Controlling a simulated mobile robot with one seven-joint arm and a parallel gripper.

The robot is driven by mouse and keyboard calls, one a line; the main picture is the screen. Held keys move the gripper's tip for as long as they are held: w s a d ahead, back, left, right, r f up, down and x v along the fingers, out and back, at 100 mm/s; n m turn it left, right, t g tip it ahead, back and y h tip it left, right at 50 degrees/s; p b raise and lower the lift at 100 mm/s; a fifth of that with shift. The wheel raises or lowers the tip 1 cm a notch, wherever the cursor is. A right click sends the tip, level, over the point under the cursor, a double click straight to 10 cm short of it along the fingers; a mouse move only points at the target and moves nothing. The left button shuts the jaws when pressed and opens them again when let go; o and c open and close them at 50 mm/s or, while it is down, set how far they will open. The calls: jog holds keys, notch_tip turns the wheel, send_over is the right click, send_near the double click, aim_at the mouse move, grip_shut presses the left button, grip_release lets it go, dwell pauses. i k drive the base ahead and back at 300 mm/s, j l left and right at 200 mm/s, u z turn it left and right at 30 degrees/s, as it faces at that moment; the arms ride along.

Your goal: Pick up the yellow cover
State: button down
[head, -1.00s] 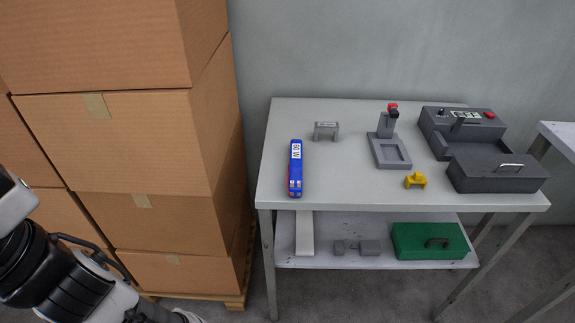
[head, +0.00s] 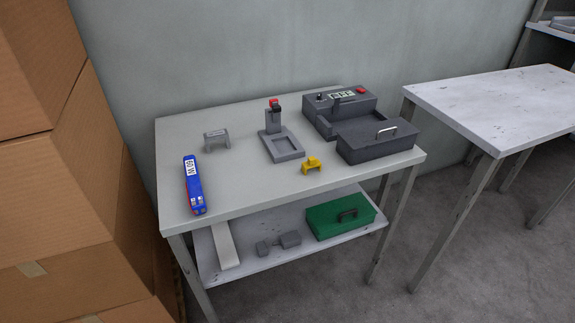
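The yellow cover (head: 312,166) is a small bracket-like piece. It rests on the top of the grey table (head: 240,181), near its front edge. It lies to the right of and in front of a grey fixture with a square recess (head: 283,147), and left of a dark grey box with a handle (head: 377,143). Nothing touches or hides it. My gripper is not in view.
A grey bracket (head: 216,140) and a blue tool (head: 193,184) lie at the table's left. A grey device (head: 339,108) stands at the back right. The lower shelf holds a green case (head: 340,217). Cardboard boxes (head: 48,190) rise at left; another table (head: 495,104) stands right.

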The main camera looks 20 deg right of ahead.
aim_at(311, 163)
jog(key=i+j+z, duration=0.1)
jog(key=z, duration=0.4)
jog(key=j+z, duration=0.35)
jog(key=z, duration=0.15)
jog(key=i+j+z, duration=0.1)
jog(key=j+z, duration=0.2)
jog(key=z, duration=0.2)
jog(key=i+j, duration=0.25)
jog(key=j, duration=0.15)
jog(key=i+j, duration=0.3)
jog(key=j, duration=0.05)
